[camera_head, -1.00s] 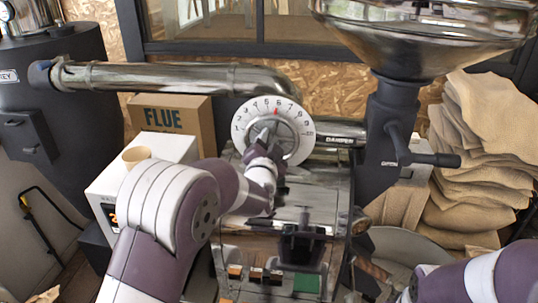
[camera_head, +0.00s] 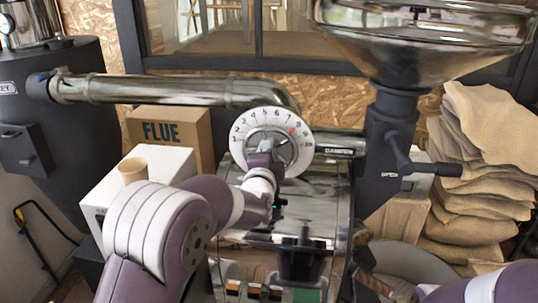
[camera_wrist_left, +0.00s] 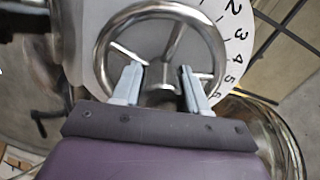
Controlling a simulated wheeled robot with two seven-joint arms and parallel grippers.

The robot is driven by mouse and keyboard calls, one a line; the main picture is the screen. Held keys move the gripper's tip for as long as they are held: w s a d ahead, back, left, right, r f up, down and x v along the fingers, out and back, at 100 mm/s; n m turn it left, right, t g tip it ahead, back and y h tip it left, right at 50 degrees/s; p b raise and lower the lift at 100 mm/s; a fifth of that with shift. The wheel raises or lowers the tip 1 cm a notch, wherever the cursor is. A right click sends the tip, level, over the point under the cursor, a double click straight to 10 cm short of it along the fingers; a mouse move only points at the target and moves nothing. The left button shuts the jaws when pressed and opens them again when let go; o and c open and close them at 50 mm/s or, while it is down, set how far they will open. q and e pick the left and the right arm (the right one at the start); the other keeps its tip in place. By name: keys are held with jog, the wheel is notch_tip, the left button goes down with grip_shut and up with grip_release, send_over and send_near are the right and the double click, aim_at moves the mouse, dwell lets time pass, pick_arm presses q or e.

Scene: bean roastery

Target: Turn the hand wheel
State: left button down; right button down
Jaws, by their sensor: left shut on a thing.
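The hand wheel (camera_head: 291,150) is a shiny metal ring with spokes, set in front of a white numbered dial (camera_head: 245,125). A red mark shows on the dial's upper right, near the 8. My left gripper (camera_head: 268,163) reaches the wheel from the front and hides part of it. In the left wrist view, the wheel (camera_wrist_left: 214,45) fills the upper middle. The fingers of my left gripper (camera_wrist_left: 161,88) stand inside the ring, on either side of the hub area, shut on the wheel. My right gripper is out of view; only part of its arm shows at the lower right.
A metal pipe (camera_head: 165,89) runs left of the dial. A big funnel (camera_head: 420,45) and stacked sacks (camera_head: 480,170) stand at right.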

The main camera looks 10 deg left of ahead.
pick_arm(q)
jog(key=shift+f, duration=0.55)
jog(key=c, duration=0.6)
grip_release()
jog(key=shift+c, duration=0.2)
jog(key=shift+o, duration=0.3)
jog(key=shift+s+r, duration=0.2)
jog(key=shift+r, duration=0.2)
jog(key=shift+s, duration=0.15)
jog(key=s+b, duration=0.5)
jog(key=s, duration=0.7)
jog(key=shift+s, duration=0.2)
